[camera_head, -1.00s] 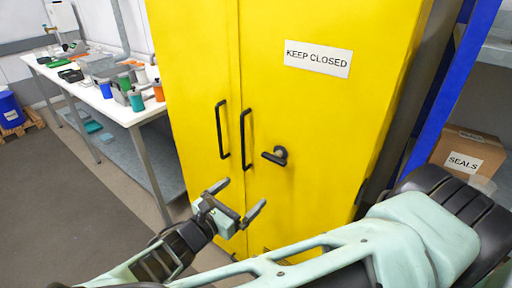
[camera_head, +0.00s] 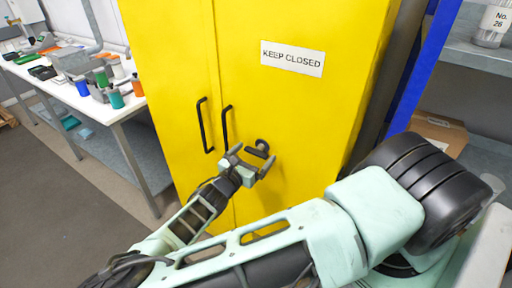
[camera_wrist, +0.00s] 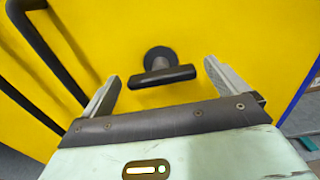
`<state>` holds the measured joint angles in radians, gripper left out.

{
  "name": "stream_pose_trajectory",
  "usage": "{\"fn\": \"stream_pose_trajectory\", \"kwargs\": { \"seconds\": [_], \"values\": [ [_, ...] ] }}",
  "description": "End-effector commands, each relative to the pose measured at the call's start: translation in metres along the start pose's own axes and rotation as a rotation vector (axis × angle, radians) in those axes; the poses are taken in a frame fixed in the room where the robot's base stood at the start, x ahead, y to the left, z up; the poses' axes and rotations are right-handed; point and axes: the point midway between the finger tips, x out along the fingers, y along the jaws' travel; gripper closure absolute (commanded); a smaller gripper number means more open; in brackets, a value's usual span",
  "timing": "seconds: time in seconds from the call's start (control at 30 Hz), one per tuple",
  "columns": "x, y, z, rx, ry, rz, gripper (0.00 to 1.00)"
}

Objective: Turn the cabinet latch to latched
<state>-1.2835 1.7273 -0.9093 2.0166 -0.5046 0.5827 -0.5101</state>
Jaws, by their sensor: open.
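The yellow cabinet (camera_head: 290,110) stands shut in front of me. Its black latch (camera_head: 259,149) is a short lever on a round base, right of the two door handles. In the wrist view the latch lever (camera_wrist: 163,75) lies roughly crosswise, tilted slightly, with its base (camera_wrist: 159,57) behind it. My gripper (camera_head: 256,163) is open and empty, with its fingertips close to the latch. In the wrist view my gripper (camera_wrist: 160,80) has one finger on each side of the lever, with gaps between. I see no clear contact.
Two black vertical door handles (camera_head: 203,126) (camera_head: 226,128) stand left of the latch; one is close to my left finger in the wrist view (camera_wrist: 50,50). A white workbench (camera_head: 118,108) with several containers is at left. A blue-post shelf (camera_head: 424,65) is at right.

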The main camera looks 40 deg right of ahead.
Motion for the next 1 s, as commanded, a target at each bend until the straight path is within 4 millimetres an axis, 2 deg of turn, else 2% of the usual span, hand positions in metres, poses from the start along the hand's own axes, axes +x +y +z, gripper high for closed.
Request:
{"fn": "stream_pose_trajectory", "kwargs": {
  "seconds": [0.2,0.5,0.67,1.0],
  "values": [
    [0.017,-0.001,0.001,0.0,-0.001,-0.001,0.02],
    [0.018,0.0,0.0,0.001,0.0,-0.001,0.02],
    [0.018,0.0,0.0,0.001,0.0,-0.001,0.46],
    [0.018,0.0,-0.001,0.03,0.0,0.0,0.46]
  ]
}}
